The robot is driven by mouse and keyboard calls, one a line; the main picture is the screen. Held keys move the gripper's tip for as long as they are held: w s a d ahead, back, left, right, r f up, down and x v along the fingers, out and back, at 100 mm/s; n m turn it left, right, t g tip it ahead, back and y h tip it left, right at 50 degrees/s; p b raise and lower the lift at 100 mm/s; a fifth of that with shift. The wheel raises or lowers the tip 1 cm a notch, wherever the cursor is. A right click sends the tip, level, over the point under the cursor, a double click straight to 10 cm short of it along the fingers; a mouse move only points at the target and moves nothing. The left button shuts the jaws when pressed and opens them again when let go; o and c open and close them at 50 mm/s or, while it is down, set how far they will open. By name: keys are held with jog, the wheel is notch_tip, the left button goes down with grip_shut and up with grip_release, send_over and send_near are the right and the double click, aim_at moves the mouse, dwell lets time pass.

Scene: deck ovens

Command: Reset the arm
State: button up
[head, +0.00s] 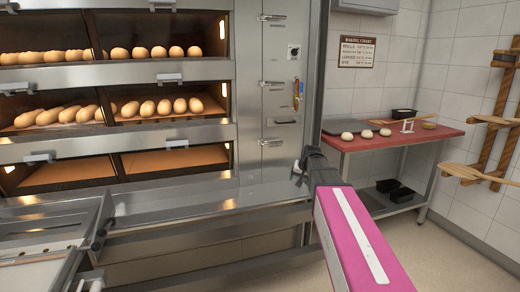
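My arm reaches in from the lower right of the head view, with a pink link and a dark end. My gripper (300,172) is at the far end of it, small and dark, in front of the oven's right side. The fingers are too small and partly hidden to tell whether they are open. I see nothing clearly held in it.
The deck oven (265,195) fills the left and middle, with loaves on its upper decks and a bare lowest deck (175,160). A steel ledge (190,207) runs below. A red-topped table (435,137) with dough rounds stands right. Wooden peels (470,174) hang on the right wall. Floor (445,255) is clear at lower right.

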jog(key=s+f+n+g+h, duration=0.1)
jog(key=s+f+g, duration=0.1)
jog(key=s+f, duration=0.8)
jog(key=s+f+n+g, duration=0.1)
jog(key=s+f+g, duration=0.2)
jog(key=s+f, duration=0.6)
jog(key=s, duration=0.9)
jog(key=shift+d+f+h, duration=0.15)
jog(key=shift+f+h, duration=0.25)
